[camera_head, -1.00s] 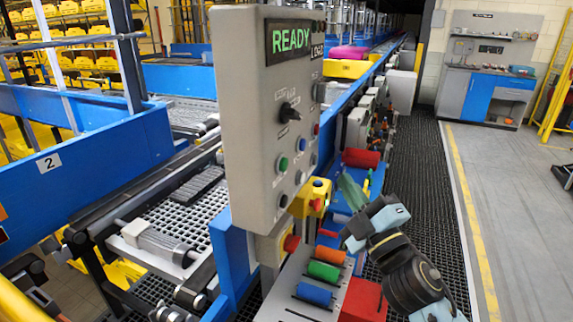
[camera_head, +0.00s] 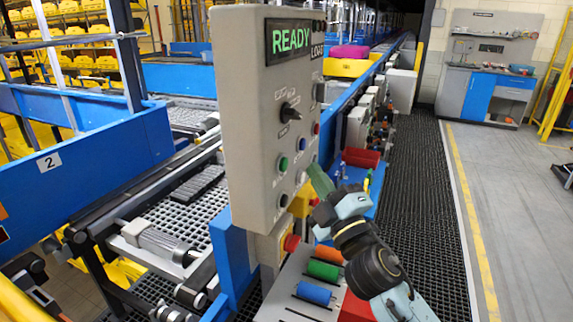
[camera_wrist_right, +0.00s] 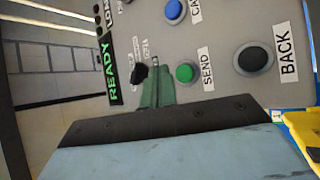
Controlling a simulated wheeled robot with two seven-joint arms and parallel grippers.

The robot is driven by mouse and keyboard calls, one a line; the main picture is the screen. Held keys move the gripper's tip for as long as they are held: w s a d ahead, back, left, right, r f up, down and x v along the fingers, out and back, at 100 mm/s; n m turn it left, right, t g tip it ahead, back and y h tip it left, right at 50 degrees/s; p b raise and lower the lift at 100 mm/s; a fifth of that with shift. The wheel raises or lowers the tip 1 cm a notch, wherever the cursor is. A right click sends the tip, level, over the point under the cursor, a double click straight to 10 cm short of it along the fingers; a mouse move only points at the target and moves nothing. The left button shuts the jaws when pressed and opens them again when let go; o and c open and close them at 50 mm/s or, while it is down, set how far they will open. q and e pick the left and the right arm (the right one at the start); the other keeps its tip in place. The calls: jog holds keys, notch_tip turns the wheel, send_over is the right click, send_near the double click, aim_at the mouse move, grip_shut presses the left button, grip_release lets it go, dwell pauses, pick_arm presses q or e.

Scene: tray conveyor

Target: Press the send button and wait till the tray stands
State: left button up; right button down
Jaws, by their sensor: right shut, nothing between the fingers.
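The grey control panel (camera_head: 245,110) stands upright with a lit READY display (camera_head: 291,40). The green button (camera_head: 283,164), labelled SEND in the right wrist view (camera_wrist_right: 184,73), sits on its front face. My right gripper (camera_head: 316,175) has its green fingers shut and empty, at the panel's right edge. In the right wrist view its fingertips (camera_wrist_right: 153,68) are beside the green button, with a gap to the left of it; contact with the panel cannot be told. A yellow tray (camera_head: 345,68) with a pink item (camera_head: 350,51) is on the conveyor behind the panel. My left gripper is not in view.
A black button labelled BACK (camera_wrist_right: 253,58) and a blue button (camera_wrist_right: 174,10) are near the green one. A rotary knob (camera_head: 289,112) is above it. A red button on a yellow housing (camera_head: 291,242) and coloured rollers (camera_head: 323,270) are below. The aisle at right is clear.

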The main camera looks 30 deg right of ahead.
aim_at(284, 165)
jog(key=shift+w+a, duration=0.9)
jog(key=shift+w, duration=0.15)
dwell(1.4)
jog(key=shift+w+a, duration=0.25)
jog(key=shift+w, duration=0.05)
jog(key=shift+w+a, duration=0.35)
jog(key=shift+w, duration=0.05)
dwell(0.8)
jog(key=shift+s, duration=0.1)
jog(key=shift+s+d, duration=0.6)
jog(key=shift+s, duration=0.05)
